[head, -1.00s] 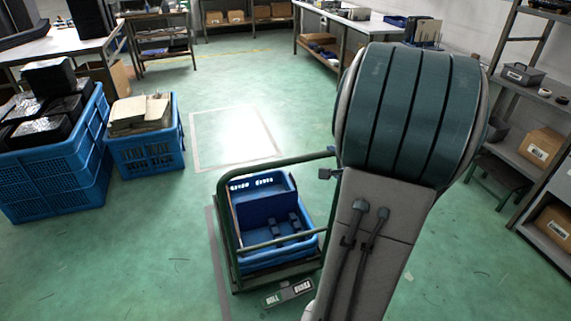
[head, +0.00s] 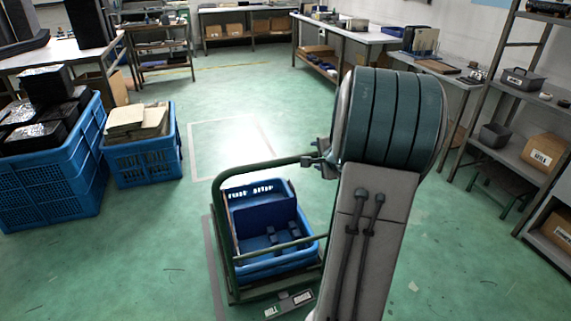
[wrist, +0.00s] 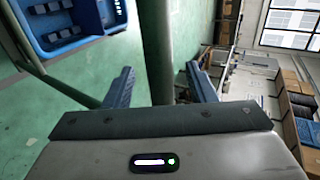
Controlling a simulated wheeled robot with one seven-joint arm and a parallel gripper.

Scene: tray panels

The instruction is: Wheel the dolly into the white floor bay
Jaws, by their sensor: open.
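The dolly (head: 232,268) is a green tube frame with a raised handle, standing on the floor at the lower middle of the head view. A blue crate (head: 270,268) rides on it and also shows in the wrist view (wrist: 68,25). The white floor bay (head: 228,152) is a white-outlined patch beyond the dolly, partly washed out by glare. My gripper (head: 316,162) is at the handle's upper right corner. In the wrist view my gripper (wrist: 162,88) is open, with a green handle tube (wrist: 157,45) between its fingers; contact cannot be told.
Two blue crates stand left of the bay: a large one (head: 55,180) with black boxes and a smaller one (head: 145,162) with cardboard. A workbench (head: 345,35) and shelving (head: 515,155) line the right side. Open green floor surrounds the bay.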

